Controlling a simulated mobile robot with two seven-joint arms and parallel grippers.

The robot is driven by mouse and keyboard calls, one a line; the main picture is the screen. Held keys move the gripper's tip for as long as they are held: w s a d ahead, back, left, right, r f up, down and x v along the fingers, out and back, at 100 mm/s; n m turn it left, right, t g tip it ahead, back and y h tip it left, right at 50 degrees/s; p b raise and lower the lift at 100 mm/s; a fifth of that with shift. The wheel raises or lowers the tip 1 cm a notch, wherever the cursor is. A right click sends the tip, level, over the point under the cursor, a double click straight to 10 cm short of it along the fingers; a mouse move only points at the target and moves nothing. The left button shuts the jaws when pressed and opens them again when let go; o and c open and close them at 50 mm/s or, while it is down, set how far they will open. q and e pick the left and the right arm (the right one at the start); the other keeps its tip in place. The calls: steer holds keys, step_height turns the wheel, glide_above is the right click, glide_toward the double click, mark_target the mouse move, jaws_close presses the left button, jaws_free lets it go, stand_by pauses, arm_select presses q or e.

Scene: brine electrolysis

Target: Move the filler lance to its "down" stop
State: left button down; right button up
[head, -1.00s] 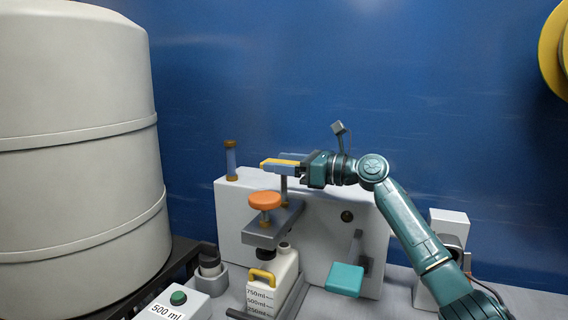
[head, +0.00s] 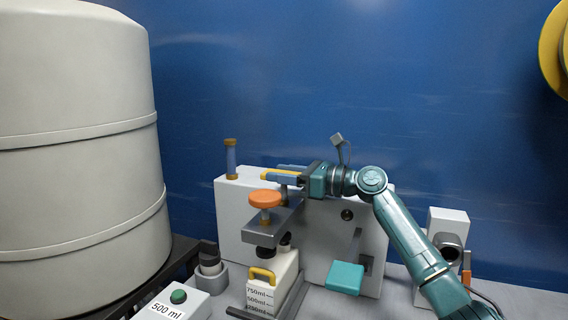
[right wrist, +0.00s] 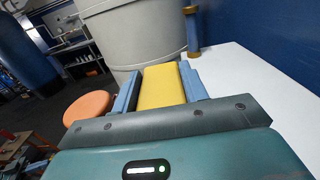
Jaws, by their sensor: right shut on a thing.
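My right gripper (head: 283,174) comes in from the right above the white filler housing (head: 320,240). Its fingers are shut on the filler lance's yellow handle (head: 279,176). In the right wrist view the yellow handle (right wrist: 162,88) lies between the two blue-grey fingers. A white jug (head: 286,266) with volume marks and a yellow grip stands below the grey bracket (head: 270,226). A dark part sits at the jug's neck; whether the lance tip is inside is hidden. My left gripper is not in view.
An orange knob (head: 265,199) stands on the bracket, close in front of the handle. A blue tube with brown ends (head: 231,158) stands on the housing's left end. A teal paddle (head: 345,278) is at the lower right. A large tank (head: 75,150) fills the left.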

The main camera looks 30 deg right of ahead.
steer(key=shift+f, duration=1)
steer(key=o, duration=1.4)
steer(key=shift+r, duration=0.1)
steer(key=v, duration=1.3)
steer(key=shift+s, duration=0.1)
